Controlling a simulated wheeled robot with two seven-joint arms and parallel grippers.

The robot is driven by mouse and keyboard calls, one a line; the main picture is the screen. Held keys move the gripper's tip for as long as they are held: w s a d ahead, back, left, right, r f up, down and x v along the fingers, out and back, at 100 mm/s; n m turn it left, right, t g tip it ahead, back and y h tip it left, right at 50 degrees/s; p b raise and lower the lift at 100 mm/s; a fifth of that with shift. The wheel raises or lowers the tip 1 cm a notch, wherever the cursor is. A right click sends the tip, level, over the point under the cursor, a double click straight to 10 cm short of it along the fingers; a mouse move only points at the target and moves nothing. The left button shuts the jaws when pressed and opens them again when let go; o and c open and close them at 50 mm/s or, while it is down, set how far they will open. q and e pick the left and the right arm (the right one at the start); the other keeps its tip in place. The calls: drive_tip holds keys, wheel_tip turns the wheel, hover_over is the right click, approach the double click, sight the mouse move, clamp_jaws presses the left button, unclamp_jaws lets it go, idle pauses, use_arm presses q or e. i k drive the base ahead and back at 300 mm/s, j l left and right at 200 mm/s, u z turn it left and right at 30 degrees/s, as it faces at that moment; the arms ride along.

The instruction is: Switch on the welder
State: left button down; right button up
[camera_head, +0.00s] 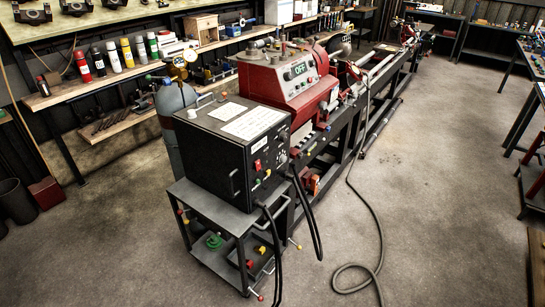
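The welder (236,148) is a black box with white labels on its top, standing on a dark metal cart (222,213). Its control panel faces right and carries a red switch (257,165), a knob and small coloured parts. The switch's position is too small to tell. Black cables hang from the panel's lower part. Neither of my grippers shows in the head view.
A red lathe (290,82) with a display reading OFF stands behind the welder. A grey gas cylinder (174,115) stands at the welder's left. A grey hose (376,225) lies on the floor at right. Concrete floor is open in front and to the right.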

sight(257, 164)
drive_tip(key=i+l+u, duration=0.15)
drive_tip(key=i+l, duration=0.85)
